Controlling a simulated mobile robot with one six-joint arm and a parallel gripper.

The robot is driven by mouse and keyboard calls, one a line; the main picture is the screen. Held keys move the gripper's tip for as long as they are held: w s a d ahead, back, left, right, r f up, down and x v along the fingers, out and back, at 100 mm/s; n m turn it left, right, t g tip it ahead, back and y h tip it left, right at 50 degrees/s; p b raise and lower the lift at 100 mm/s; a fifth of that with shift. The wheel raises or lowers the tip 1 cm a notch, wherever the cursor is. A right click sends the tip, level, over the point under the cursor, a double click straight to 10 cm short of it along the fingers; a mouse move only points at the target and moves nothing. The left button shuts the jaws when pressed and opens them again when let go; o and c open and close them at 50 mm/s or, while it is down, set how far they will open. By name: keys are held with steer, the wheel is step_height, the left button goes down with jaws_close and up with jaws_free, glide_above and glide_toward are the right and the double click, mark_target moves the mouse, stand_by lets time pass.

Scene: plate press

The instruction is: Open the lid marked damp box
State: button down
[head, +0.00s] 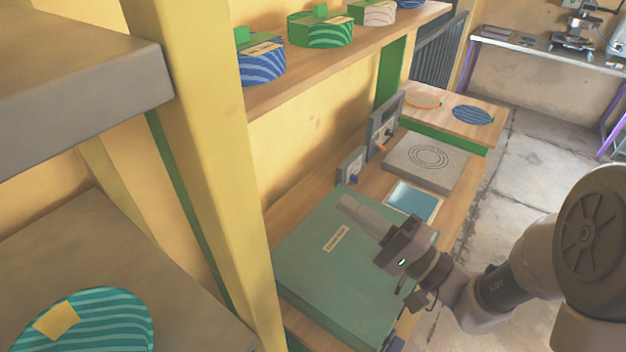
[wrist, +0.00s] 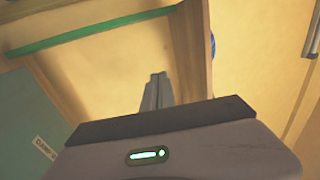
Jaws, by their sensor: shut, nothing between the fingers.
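The damp box (head: 300,262) is a wide, flat green box on the wooden bench, with its lid lying flat and shut. A pale label (head: 336,238) sits on the lid; its writing is too small to read in the head view. In the wrist view a label (wrist: 45,148) on the green lid (wrist: 18,120) partly reads "DAMP". My gripper (head: 345,200) is shut and empty over the far part of the lid. Its fingers also show together in the wrist view (wrist: 157,80). Whether they touch the lid cannot be told.
A blue-topped tray (head: 410,201) and a grey slab with rings (head: 425,160) lie beyond the box. Small upright panels (head: 384,125) stand along the back. A shelf (head: 345,57) with striped round containers (head: 320,32) hangs above. A yellow post (head: 205,120) stands at left.

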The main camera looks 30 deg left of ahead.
steer(key=p+x, duration=0.1)
steer(key=x, duration=0.7)
steer(key=shift+a, duration=0.25)
stand_by(1.0)
